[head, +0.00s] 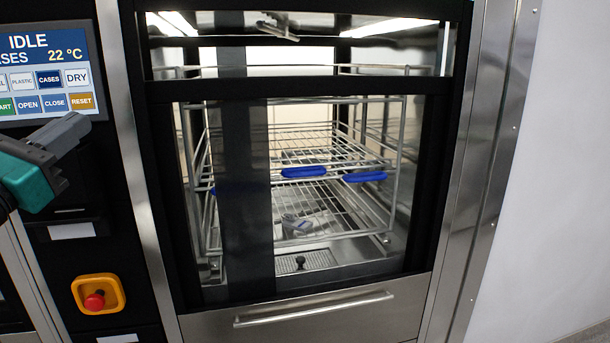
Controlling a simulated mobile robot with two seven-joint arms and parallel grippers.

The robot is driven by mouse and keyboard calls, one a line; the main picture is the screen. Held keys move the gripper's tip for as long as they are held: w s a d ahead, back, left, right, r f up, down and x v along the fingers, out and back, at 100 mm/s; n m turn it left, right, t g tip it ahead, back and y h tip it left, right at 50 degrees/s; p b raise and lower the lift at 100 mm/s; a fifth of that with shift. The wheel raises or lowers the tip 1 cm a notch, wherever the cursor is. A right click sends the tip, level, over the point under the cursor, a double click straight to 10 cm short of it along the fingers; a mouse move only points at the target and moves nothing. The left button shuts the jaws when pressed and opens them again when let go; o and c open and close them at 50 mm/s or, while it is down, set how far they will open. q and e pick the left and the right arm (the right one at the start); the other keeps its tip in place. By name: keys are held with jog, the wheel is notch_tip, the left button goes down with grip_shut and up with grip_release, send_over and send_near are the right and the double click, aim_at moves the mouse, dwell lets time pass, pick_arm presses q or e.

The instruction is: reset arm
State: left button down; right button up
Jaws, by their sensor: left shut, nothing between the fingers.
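My left gripper (72,130) comes in from the left edge, its grey fingers together and empty. It is in front of the black panel, just below the touch screen (45,70). The screen reads IDLE and 22 °C and shows several buttons, such as CASES, DRY, OPEN, CLOSE and RESET. The fingertips appear just below the RESET button; I cannot tell whether they touch the panel. My right gripper is not in view.
The washer's framed glass front (310,190) shows a wire rack (325,150) with blue handles inside. A red emergency button (95,301) sits low on the panel. A drawer-like steel front (310,318) with a bar handle is below. A plain wall (550,170) stands at right.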

pick_arm(q)
jog(key=w+d+f+m+g+y, duration=0.1)
jog(key=w+f+m+g+y, duration=0.15)
jog(key=f+m, duration=0.8)
jog(key=w+d+f+m+g+y, duration=0.1)
jog(key=d+f+m+g+y, duration=0.15)
jog(key=f, duration=1.55)
jog(key=s+d+f+m+g, duration=0.2)
jog(key=s+d+f+m, duration=0.2)
jog(key=s+f+m, duration=0.5)
jog(key=s+d+f+m+g+h, duration=0.1)
jog(key=s+d+f+m+g, duration=0.2)
jog(key=s+f+m, duration=0.7)
notch_tip(320, 180, down, 6)
jog(key=shift+s+d+f, duration=0.25)
jog(key=shift+s+d, duration=0.05)
jog(key=shift+d, duration=0.25)
jog(key=shift+a, duration=0.1)
